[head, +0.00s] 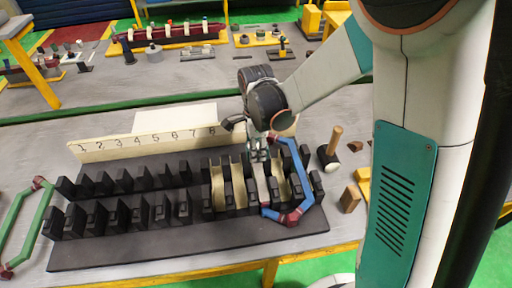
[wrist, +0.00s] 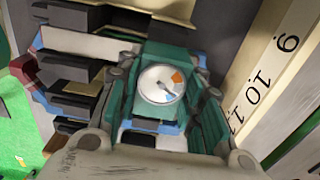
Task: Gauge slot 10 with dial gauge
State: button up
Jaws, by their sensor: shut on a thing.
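My gripper (head: 258,153) is over the right part of the black stator block (head: 150,245). In the wrist view, my gripper (wrist: 160,112) is shut on the teal dial gauge (wrist: 160,83), with a finger on each side. The white dial face, with an orange sector, points at the camera. The numbers 9, 10 and 11 on the cream number strip (wrist: 262,78) show beside it. In the head view the strip (head: 150,146) reads 1 to 8; my arm hides the rest. The gauge's lower end is hidden, so I cannot tell whether it sits in slot 10.
A blue coil (head: 310,185) lies around the right-hand teeth, close to my gripper. Cream liners (head: 217,187) line several right-hand slots. A mallet (head: 330,150) and wooden blocks (head: 350,198) lie to the right. A green coil (head: 22,225) lies at the left. The left slots are clear above.

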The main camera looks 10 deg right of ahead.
jog(key=shift+f, duration=0.15)
jog(key=o, duration=1.1)
jog(key=shift+o, duration=0.2)
notch_tip(320, 180, up, 12)
dwell(1.0)
